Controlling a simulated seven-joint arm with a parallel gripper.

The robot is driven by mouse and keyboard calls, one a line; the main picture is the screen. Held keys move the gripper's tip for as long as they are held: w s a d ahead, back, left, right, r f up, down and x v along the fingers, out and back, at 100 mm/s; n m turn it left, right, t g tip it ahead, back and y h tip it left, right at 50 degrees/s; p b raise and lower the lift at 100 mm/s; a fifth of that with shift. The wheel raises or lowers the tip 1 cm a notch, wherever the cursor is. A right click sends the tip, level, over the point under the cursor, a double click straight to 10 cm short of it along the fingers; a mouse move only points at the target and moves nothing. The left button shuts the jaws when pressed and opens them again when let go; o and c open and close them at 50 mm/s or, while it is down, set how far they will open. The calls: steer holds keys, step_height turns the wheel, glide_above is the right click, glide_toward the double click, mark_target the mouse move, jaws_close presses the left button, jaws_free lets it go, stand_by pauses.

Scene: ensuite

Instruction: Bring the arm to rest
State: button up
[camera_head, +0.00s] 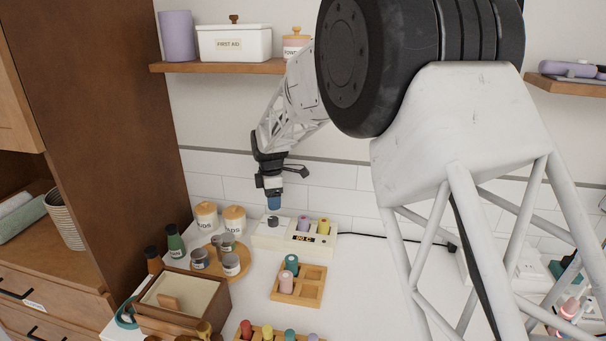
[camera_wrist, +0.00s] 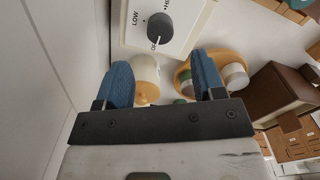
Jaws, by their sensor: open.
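My gripper (camera_head: 273,201) points straight down above the back of the white counter in the head view, over the left end of a cream warmer box (camera_head: 268,238) with a dark knob (camera_head: 272,221). In the wrist view my gripper (camera_wrist: 165,85) has its two blue fingertips spread apart with nothing between them. The knob (camera_wrist: 160,26) shows ahead of the fingertips, with LOW and other lettering around it. I see no contact between the fingers and the knob.
A purple and a yellow bottle stand in the warmer box. Cream jars (camera_head: 234,219), a round tray of tins (camera_head: 237,266), a wooden box (camera_head: 182,302) and a wooden rack (camera_head: 299,287) stand nearby. A shelf (camera_head: 215,67) hangs above. Bare counter (camera_head: 345,285) lies right of the rack.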

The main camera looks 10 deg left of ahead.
steer(key=s+d+r+m, duration=0.4)
steer(key=s+d+r, duration=0.1)
steer(key=d, duration=0.4)
steer(key=s+d+r+m+t, duration=0.1)
steer(key=s+d+r+m, duration=0.3)
steer(key=d, duration=0.5)
steer(key=s+d+r+m, duration=0.3)
steer(key=s+d+r, duration=0.3)
steer(key=d, duration=0.4)
steer(key=s+d+f+m, duration=0.1)
steer(key=s+d+m, duration=0.5)
steer(key=s, duration=0.9)
steer(key=s+d+f+m+t, duration=0.1)
steer(key=s+d+m, duration=0.5)
steer(key=s+d, duration=0.5)
steer(key=shift+s+d+m+t, duration=0.3)
steer(key=shift+s+d, duration=0.05)
steer(key=shift+s, duration=1.7)
steer(key=shift+f, duration=0.1)
